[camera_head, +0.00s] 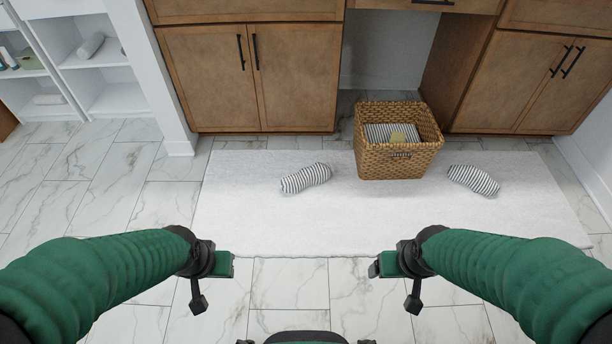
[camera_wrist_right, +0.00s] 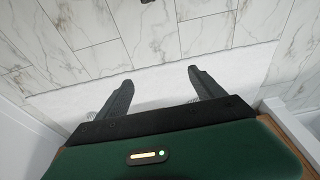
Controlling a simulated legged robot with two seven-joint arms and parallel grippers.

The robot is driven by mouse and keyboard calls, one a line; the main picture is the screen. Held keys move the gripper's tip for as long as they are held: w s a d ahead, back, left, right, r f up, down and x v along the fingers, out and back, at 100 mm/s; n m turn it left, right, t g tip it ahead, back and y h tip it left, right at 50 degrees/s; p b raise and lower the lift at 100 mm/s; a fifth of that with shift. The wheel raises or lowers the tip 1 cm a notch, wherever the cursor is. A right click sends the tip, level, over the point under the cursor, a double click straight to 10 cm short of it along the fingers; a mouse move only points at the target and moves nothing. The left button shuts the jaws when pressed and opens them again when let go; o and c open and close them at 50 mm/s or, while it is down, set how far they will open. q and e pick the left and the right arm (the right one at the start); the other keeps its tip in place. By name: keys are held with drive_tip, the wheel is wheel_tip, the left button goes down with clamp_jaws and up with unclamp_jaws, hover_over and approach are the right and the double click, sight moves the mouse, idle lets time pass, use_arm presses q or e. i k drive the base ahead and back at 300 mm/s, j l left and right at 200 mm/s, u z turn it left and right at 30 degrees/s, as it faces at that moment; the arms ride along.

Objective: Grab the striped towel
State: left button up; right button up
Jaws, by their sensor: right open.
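One rolled striped towel (camera_head: 306,178) lies on the white rug, left of the basket. Another rolled striped towel (camera_head: 473,180) lies on the rug, right of the basket. More striped cloth (camera_head: 380,132) is inside the wicker basket. My left gripper (camera_head: 228,265) is in front of the rug over the floor, apart from the towels; its finger opening cannot be made out. My right gripper (camera_head: 376,268) is also in front of the rug, apart from the towels. In the right wrist view its two fingers (camera_wrist_right: 158,90) are spread with nothing between them.
The wicker basket (camera_head: 398,160) stands on the back of the white rug (camera_head: 350,220), near wooden cabinets (camera_head: 255,75). White shelves (camera_head: 85,60) stand at the back left. A white wall (camera_head: 590,160) borders the right. The marble tile floor (camera_head: 130,190) at left is clear.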

sight(319, 173)
drive_tip(key=i+u, duration=0.15)
drive_tip(key=i, duration=0.4)
drive_tip(key=i+l+u, duration=0.1)
drive_tip(key=i, duration=0.45)
drive_tip(key=i+l+u, duration=0.15)
drive_tip(key=i, duration=0.35)
drive_tip(key=i+l+u, duration=0.15)
drive_tip(key=i+l, duration=0.15)
drive_tip(key=i, duration=0.25)
